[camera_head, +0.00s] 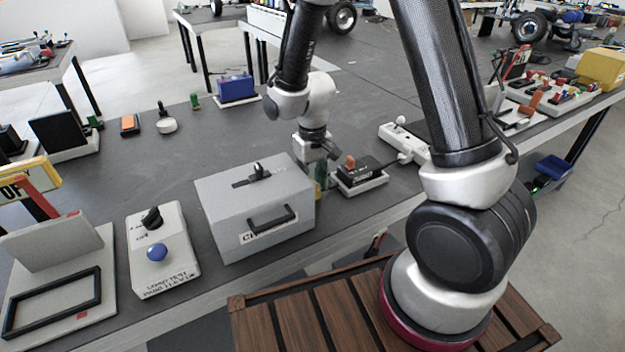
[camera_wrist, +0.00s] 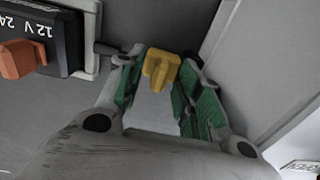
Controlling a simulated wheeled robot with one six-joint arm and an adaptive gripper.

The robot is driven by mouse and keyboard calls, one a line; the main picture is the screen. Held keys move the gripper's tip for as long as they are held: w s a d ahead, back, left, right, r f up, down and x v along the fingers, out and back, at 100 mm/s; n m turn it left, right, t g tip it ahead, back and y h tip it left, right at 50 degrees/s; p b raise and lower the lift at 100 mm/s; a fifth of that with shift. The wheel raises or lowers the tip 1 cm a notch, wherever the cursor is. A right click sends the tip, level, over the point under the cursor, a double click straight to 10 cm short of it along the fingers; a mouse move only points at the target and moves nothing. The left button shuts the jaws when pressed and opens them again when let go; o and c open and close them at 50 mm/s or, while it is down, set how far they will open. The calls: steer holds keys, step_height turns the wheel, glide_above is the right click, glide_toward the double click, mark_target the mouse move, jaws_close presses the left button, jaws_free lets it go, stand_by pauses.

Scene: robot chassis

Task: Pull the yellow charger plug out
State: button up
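The yellow charger plug (camera_wrist: 160,68) sits between my gripper's fingertips (camera_wrist: 161,78) in the wrist view. The green finger pads lie close along both its sides. Whether they press on it is unclear. The charger is a black box (camera_wrist: 66,32) marked 12 V 24 with an orange knob (camera_wrist: 22,58), at the upper left of the wrist view. In the head view my gripper (camera_head: 319,168) points down between this black box (camera_head: 362,170) and a large grey case. The plug is mostly hidden there behind my gripper and the case.
The grey case (camera_head: 257,205) with a black handle stands close on the left of my gripper. A white power strip (camera_head: 400,138) lies behind the charger on the right. A box with a blue button (camera_head: 163,250) is further left. The tabletop behind is mostly clear.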

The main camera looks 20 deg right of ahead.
jaws_close()
steer(key=shift+d, duration=0.1)
steer(key=d, duration=0.3)
steer(key=shift+w+d, duration=0.3)
steer(key=shift+w, duration=0.05)
jaws_free()
steer(key=shift+d, duration=0.1)
steer(key=shift+r, duration=0.1)
step_height(320, 180, up, 12)
stand_by(0.5)
